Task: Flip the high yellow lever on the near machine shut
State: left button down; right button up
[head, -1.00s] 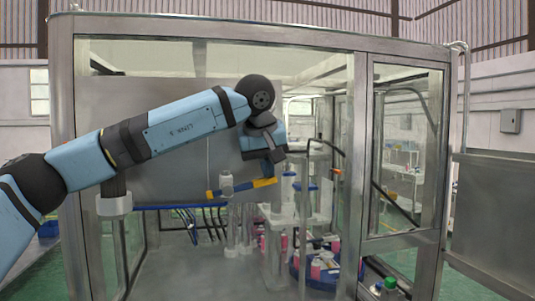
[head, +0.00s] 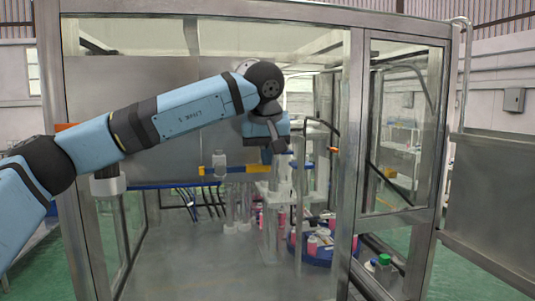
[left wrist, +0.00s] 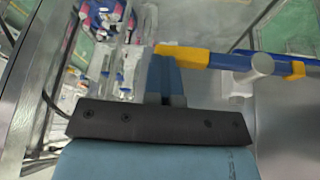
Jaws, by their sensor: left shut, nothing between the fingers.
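The yellow-ended lever (head: 257,168) is a blue-and-yellow bar inside the near machine's glazed enclosure. My left gripper (head: 279,147) is shut and empty, pointing down just above and at the right end of the bar. I cannot tell whether the fingertips touch it. My left forearm reaches across the front of the enclosure. My right gripper is not in view.
The metal enclosure frame (head: 352,150) stands right of my gripper. Clear tubes and a blue tray (head: 318,256) with pink bottles sit below it. A blue rail (head: 160,187) with dark hoses runs at left. The front floor of the enclosure looks clear.

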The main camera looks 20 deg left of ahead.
pick_arm(q)
jog(key=shift+f, duration=0.6)
jog(key=b+v, duration=0.2)
jog(key=v, duration=1.3)
jog(key=shift+w, duration=0.2)
jog(key=shift+a+r, duration=0.1)
jog(key=shift+a, duration=0.05)
